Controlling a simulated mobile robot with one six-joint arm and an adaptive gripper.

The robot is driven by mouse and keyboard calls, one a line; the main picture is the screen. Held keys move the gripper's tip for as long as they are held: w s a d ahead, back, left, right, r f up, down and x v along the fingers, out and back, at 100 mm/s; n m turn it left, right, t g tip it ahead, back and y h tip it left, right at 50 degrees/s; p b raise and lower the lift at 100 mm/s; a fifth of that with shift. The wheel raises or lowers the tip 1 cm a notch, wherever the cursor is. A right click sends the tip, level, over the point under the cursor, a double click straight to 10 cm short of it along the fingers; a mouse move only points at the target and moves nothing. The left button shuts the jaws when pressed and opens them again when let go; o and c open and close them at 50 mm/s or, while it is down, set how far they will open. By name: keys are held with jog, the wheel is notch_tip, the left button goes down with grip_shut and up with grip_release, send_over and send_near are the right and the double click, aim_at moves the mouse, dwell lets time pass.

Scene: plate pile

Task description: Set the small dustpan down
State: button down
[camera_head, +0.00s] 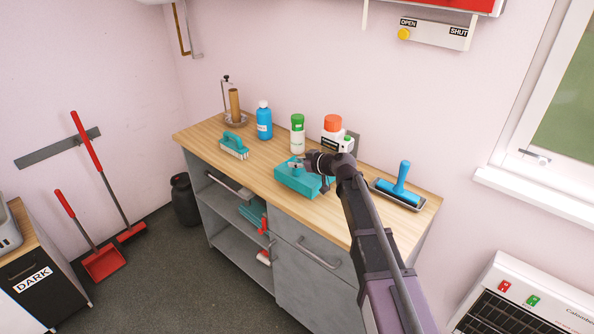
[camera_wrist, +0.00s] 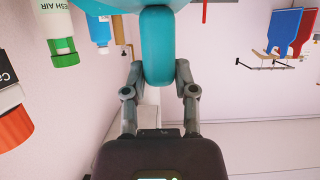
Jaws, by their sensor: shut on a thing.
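The small dustpan (camera_head: 296,182) is teal, with a wide boxy pan, and is at the middle of the wooden counter top in the head view. My gripper (camera_head: 303,165) is above it, shut on its handle. In the wrist view the rounded teal handle (camera_wrist: 157,50) is between the two fingers of my gripper (camera_wrist: 158,75). The pan looks roughly level. I cannot tell whether its underside touches the counter or hangs just above it.
The wooden counter (camera_head: 265,172) also holds a teal brush (camera_head: 235,146), a blue bottle (camera_head: 264,124), a green-capped bottle (camera_head: 297,136), a red-capped container (camera_head: 333,130) and a blue-handled tool (camera_head: 399,186). Bare wood shows left of the dustpan and along the front edge.

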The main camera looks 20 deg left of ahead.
aim_at(300, 170)
jog(key=shift+w+f+b, duration=0.3)
jog(key=shift+w+f, duration=0.05)
jog(key=shift+f+b, duration=1.45)
jog(key=shift+b, duration=0.05)
jog(key=shift+f, duration=0.15)
jog(key=shift+c, duration=2)
grip_release()
jog(key=shift+r, duration=0.25)
jog(key=p+v, duration=0.4)
jog(key=v, duration=0.8)
jog(key=shift+p, duration=0.3)
